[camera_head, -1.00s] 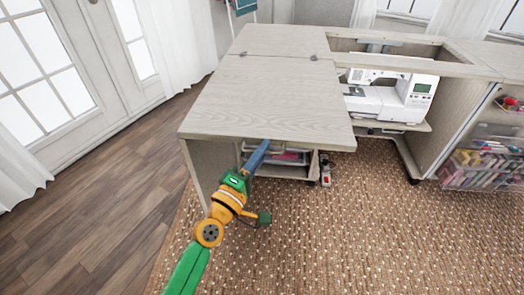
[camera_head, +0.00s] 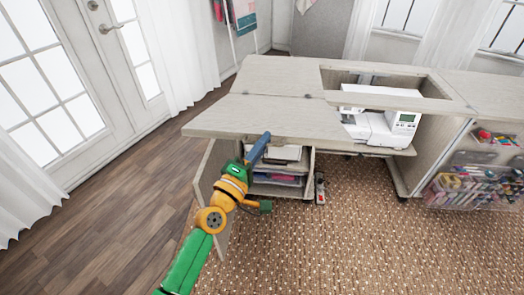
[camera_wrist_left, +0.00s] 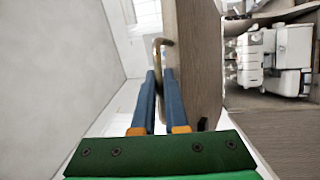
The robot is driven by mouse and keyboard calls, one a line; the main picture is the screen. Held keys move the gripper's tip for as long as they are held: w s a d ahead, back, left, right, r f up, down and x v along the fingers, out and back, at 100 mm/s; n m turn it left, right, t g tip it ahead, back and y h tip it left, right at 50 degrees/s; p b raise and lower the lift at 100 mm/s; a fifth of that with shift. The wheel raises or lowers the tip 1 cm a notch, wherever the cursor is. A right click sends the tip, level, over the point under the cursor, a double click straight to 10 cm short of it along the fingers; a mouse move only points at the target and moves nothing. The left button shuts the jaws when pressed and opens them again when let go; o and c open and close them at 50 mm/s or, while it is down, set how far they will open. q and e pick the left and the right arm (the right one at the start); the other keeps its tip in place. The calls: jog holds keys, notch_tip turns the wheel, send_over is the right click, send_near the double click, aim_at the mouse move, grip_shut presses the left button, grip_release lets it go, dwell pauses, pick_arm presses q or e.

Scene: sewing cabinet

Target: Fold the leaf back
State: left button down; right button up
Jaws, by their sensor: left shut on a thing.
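The leaf (camera_head: 260,118) is a pale wood board hinged to the cabinet top. In the head view its surface looks foreshortened, its front edge tilted up. My left gripper (camera_head: 267,136) is at the middle of its front edge. In the left wrist view, the blue fingers (camera_wrist_left: 160,75) are shut around a brass-coloured handle (camera_wrist_left: 158,48) on the edge of a wood board, the leaf (camera_wrist_left: 195,60). The tips partly hide the handle. My right gripper is in neither view.
A support panel (camera_head: 213,185) stands at an angle under the leaf's left side, beside shelves (camera_head: 278,178). A white sewing machine (camera_head: 385,125) sits in the opening to the right. The cabinet top (camera_head: 280,75) behind the hinges is clear.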

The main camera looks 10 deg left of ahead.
pick_arm(q)
jog(key=w+r+p, duration=0.3)
jog(key=r+p, duration=0.2)
jog(key=r, duration=0.2)
jog(key=w+r+g+p, duration=0.1)
jog(key=w+r+p, duration=0.2)
jog(key=r+p, duration=0.2)
jog(key=shift+w+r+n+y, duration=0.3)
jog(key=shift+w+r+y, duration=0.1)
jog(key=shift+r, duration=0.6)
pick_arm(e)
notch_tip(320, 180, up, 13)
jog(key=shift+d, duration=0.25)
